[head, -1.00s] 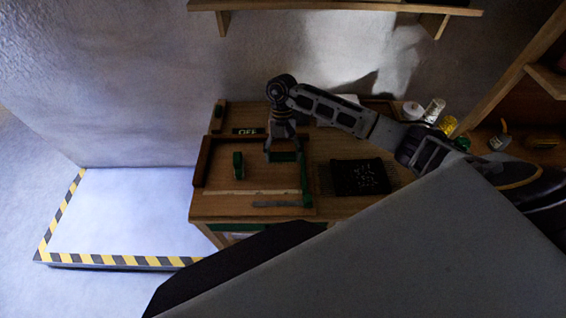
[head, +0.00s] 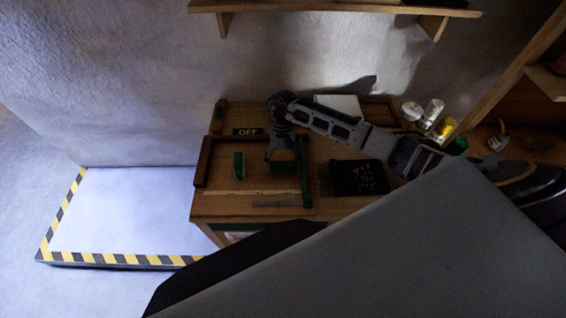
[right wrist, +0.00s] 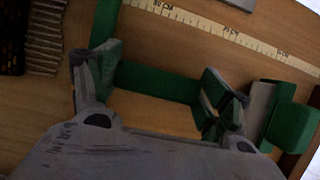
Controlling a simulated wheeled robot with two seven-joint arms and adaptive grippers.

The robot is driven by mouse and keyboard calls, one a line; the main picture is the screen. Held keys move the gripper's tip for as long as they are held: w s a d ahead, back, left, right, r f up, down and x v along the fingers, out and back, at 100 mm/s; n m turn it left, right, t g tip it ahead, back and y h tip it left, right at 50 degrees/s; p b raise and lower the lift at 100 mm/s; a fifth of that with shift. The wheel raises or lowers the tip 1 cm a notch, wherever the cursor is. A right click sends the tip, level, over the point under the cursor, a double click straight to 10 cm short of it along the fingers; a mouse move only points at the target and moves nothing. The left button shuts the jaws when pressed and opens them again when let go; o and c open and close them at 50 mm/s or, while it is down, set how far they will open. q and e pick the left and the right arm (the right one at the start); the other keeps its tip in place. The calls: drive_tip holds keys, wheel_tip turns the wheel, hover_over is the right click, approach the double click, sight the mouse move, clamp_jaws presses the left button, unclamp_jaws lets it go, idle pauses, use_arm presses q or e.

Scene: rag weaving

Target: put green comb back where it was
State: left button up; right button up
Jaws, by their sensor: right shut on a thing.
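My right gripper (head: 284,158) is over the right part of the wooden work board on the table. It is shut on the green comb (head: 284,164), which looks like a plain green bar. In the right wrist view the comb (right wrist: 155,81) spans between the two fingertips (right wrist: 160,85). Its teeth cannot be made out, and I cannot tell whether it touches the board. My left gripper is not in view.
A separate green block (head: 238,166) stands left of the gripper; it also shows in the right wrist view (right wrist: 290,127). A green strip (head: 306,183) edges the board's right side. A ruler (right wrist: 235,35) lies in front. A black speckled item (head: 360,177) lies to the right.

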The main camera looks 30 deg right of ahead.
drive_tip(key=shift+f, duration=0.15)
drive_tip(key=o, duration=1.5)
drive_tip(key=shift+r, duration=0.25)
drive_tip(key=shift+b+v, duration=1.55)
drive_tip(key=shift+v, duration=4.35)
drive_tip(key=shift+w, duration=0.1)
